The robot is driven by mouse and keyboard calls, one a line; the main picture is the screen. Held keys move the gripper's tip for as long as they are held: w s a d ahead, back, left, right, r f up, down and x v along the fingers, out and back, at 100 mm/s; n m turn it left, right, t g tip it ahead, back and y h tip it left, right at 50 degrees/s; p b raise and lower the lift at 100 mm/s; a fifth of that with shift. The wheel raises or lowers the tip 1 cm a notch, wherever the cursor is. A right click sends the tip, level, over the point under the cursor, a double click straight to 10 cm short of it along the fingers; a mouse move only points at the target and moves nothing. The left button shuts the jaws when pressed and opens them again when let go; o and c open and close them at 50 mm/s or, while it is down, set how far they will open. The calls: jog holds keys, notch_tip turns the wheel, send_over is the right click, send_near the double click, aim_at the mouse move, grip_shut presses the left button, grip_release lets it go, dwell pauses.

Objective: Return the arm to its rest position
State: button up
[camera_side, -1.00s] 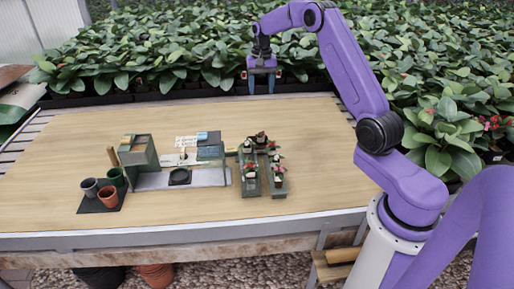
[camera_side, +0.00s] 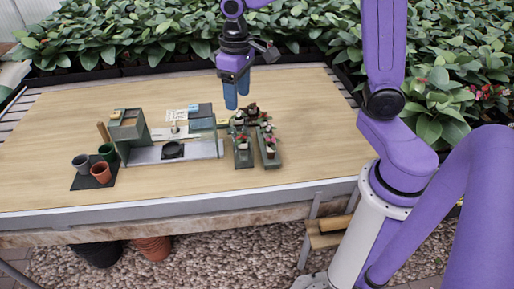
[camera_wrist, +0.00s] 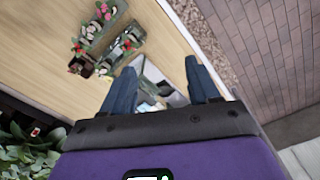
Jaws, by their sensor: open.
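My gripper (camera_side: 237,95) hangs above the wooden table (camera_side: 290,95), behind the planter trays in the side view, with its fingers pointing down. It holds nothing. In the wrist view my gripper (camera_wrist: 160,85) shows two blue-grey fingers spread apart, with the table and part of the work station between and beyond them. My purple arm rises from the white base at the right and bends over the table, with its top cut off by the frame edge.
Two long planter trays (camera_side: 243,150) hold small flowering plants. A green-grey work station (camera_side: 172,151) stands left of them. Several pots (camera_side: 100,170) sit on a dark mat. Dense leafy plants (camera_side: 140,35) line the table's back. The table's right part is bare.

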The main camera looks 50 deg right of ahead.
jog(key=s+f+n, duration=0.2)
jog(key=s+n, duration=0.7)
jog(key=s, duration=1.4)
jog(key=shift+s+d+n, duration=0.15)
jog(key=shift+n, duration=0.15)
